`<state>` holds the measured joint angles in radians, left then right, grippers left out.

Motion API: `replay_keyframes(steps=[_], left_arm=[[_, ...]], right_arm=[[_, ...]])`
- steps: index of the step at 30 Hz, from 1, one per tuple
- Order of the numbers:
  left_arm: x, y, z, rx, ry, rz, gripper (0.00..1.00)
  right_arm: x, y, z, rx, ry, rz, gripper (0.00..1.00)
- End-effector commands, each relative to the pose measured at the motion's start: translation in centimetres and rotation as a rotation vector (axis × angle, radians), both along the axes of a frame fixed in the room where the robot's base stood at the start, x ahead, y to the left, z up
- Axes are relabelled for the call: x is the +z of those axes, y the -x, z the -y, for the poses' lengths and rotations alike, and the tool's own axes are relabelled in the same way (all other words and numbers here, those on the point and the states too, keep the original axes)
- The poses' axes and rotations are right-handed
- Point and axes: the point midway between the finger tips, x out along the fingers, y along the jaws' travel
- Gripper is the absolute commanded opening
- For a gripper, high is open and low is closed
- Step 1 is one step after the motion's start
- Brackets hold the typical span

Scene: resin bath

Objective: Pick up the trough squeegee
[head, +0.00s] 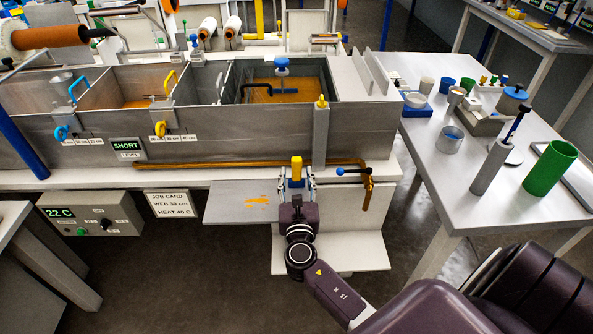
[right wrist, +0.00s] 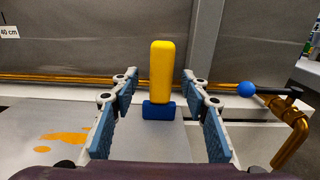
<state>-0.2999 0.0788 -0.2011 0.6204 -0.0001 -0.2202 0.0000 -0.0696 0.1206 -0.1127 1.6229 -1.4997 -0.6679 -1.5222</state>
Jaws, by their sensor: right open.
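The trough squeegee appears to be the piece with an upright yellow handle (head: 296,168) and a blue foot, standing at the front of the resin trough. In the right wrist view its yellow handle (right wrist: 161,72) rises centrally and its blue foot (right wrist: 159,110) is low between the fingers. My right gripper (head: 297,181) is open, with one finger on each side of the squeegee. In the right wrist view, gaps show between the fingers (right wrist: 160,82) and the handle. My left gripper is not in view.
The grey trough wall (head: 230,145) stands behind, with a copper pipe (head: 230,165) along its foot. A blue-knobbed valve (right wrist: 247,89) and bent pipe are close on the right. Orange resin spots (right wrist: 65,137) mark the plate. A crowded table (head: 440,185) stands right.

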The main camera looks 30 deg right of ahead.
Motion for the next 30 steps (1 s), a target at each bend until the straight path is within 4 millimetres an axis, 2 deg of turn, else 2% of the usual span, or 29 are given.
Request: replay_keyframes(steps=[5,13,24,30], left_arm=[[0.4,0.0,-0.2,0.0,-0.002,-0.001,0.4],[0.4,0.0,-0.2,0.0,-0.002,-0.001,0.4],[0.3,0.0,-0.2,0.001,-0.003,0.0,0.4],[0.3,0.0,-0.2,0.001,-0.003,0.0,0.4]], right_arm=[[0.2,-1.8,1.2,-0.001,-0.002,0.001,0.42],[0.1,-2.1,1.4,-0.001,-0.002,0.0,0.42],[0.1,-2.0,1.4,-0.001,-0.003,0.001,0.02],[0.1,-2.0,1.4,-0.001,-0.003,0.001,0.0]])
